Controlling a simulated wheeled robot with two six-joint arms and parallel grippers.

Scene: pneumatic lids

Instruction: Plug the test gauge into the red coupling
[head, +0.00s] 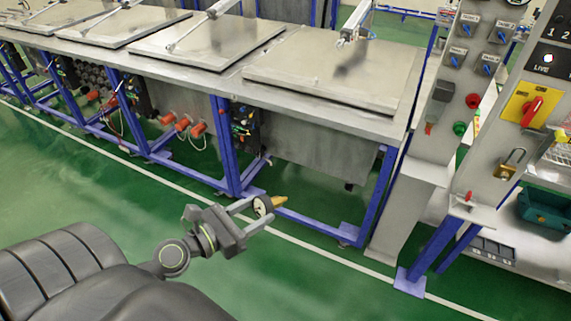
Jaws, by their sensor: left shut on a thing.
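My left gripper (257,211) reaches in from the left and is shut on the test gauge (263,206). The gauge has a round white dial with a dark rim, and its brass-coloured fitting (281,202) points right. The gripper and gauge are in front of the blue frame of the tank bench. A dark valve panel (243,128) with small coloured fittings is mounted on the bench front, above and left of the gauge. The fittings are too small to tell which is the red coupling. The gauge is apart from the panel. My right gripper is not in view.
A steel bench (220,75) with several flat lids runs along the back. Orange-capped parts (182,124) hang under it. The green floor (110,185) in front is clear.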

